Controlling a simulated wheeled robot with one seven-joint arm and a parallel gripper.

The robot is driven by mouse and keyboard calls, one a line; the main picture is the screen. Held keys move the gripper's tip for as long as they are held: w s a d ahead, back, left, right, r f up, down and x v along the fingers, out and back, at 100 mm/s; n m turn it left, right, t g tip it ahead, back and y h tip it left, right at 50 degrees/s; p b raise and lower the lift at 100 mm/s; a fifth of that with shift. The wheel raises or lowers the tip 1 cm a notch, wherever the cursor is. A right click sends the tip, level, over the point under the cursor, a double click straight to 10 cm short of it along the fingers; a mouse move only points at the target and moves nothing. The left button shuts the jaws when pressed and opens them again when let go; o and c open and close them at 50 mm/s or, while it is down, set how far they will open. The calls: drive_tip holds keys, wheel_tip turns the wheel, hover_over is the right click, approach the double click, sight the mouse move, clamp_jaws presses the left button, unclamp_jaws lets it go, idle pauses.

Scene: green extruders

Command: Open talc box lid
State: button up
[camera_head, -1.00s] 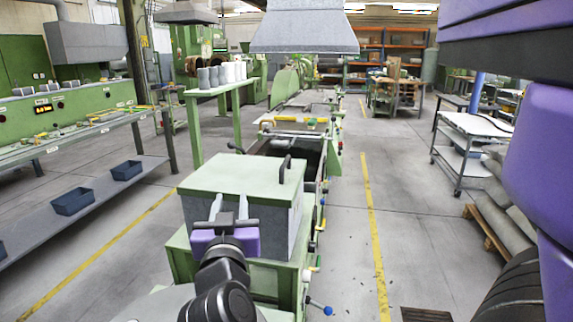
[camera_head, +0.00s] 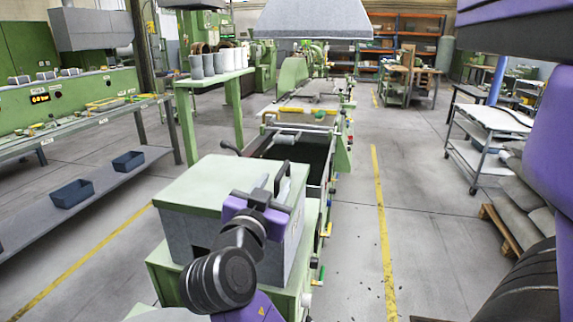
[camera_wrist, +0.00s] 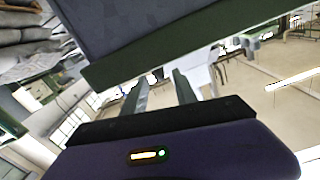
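The talc box is a grey box (camera_head: 187,232) with a flat pale green lid (camera_head: 205,183), lying closed on top in the head view. A dark upright handle (camera_head: 281,172) stands at the lid's right side, partly hidden by my gripper. My gripper (camera_head: 273,183) is above the lid's right part, close to the handle. In the wrist view my gripper's two fingers (camera_wrist: 160,78) are apart with nothing visible between them. The green lid edge (camera_wrist: 190,48) and a grey box surface (camera_wrist: 140,18) show close beyond the fingertips there. Whether the fingers touch the handle cannot be told.
The box stands on a green machine frame (camera_head: 163,272) with an open dark trough (camera_head: 315,160) behind it. A grey hood (camera_head: 315,25) hangs above the line. A green stand with several cups (camera_head: 208,66) is behind left.

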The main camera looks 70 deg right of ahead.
sight(283, 167)
drive_tip(key=d, duration=0.4)
drive_tip(key=d+p, duration=0.1)
drive_tip(key=d, duration=0.1)
drive_tip(key=shift+w+d, duration=0.2)
drive_tip(key=shift+w, duration=0.05)
drive_tip(key=shift+w+d, duration=0.1)
drive_tip(key=shift+d, duration=0.65)
drive_tip(key=shift+c, duration=0.4)
clamp_jaws()
drive_tip(key=shift+w+a, duration=0.1)
